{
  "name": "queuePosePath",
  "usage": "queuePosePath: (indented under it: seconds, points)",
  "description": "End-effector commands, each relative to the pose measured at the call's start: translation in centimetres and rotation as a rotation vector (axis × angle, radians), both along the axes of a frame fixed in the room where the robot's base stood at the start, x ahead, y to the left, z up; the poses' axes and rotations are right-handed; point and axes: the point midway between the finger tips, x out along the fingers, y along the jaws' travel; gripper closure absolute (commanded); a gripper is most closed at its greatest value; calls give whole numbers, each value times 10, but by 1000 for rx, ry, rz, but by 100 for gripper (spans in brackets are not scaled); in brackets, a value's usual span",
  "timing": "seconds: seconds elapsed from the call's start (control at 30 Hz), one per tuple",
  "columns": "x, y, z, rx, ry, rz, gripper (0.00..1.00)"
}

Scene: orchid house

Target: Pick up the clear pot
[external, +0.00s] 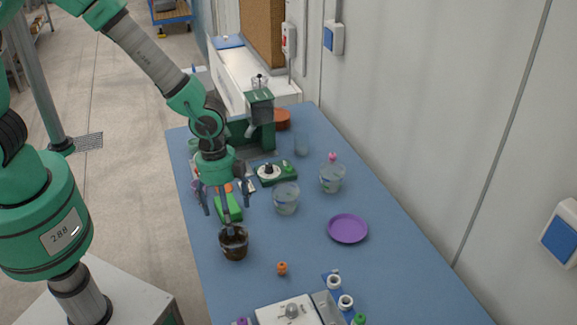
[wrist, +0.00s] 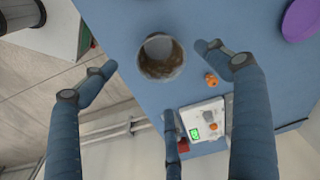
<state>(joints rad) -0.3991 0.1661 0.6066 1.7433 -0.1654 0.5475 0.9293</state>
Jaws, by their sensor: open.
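Two clear pots stand on the blue table in the external view: one (external: 286,200) near the middle, and one (external: 332,180) further right and back. My gripper (external: 224,214) points down, open and empty, left of the nearer clear pot and just above a dark brown pot (external: 234,245). In the wrist view, the brown pot (wrist: 160,70) sits between the spread fingers of my gripper (wrist: 156,60). It looks round and open at the top, with a pale inside. Neither of the two clear pots can be made out clearly in the wrist view.
A purple saucer (external: 348,229) lies right of the brown pot. A small orange item (external: 282,268), a white device (external: 289,311) and small white containers (external: 334,283) are nearer the front. A green box (external: 229,208) lies behind my gripper. The table's right edge is clear.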

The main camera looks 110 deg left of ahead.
Motion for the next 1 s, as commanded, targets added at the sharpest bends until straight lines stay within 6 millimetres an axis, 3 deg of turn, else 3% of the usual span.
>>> queuePosePath:
  seconds: [0.2,0.73,1.0]
  points:
    - [3,-1,-26,0,0,0,12]
    - [4,-1,-33,0,0,0,12]
    - [8,-2,-60,-1,1,0,12]
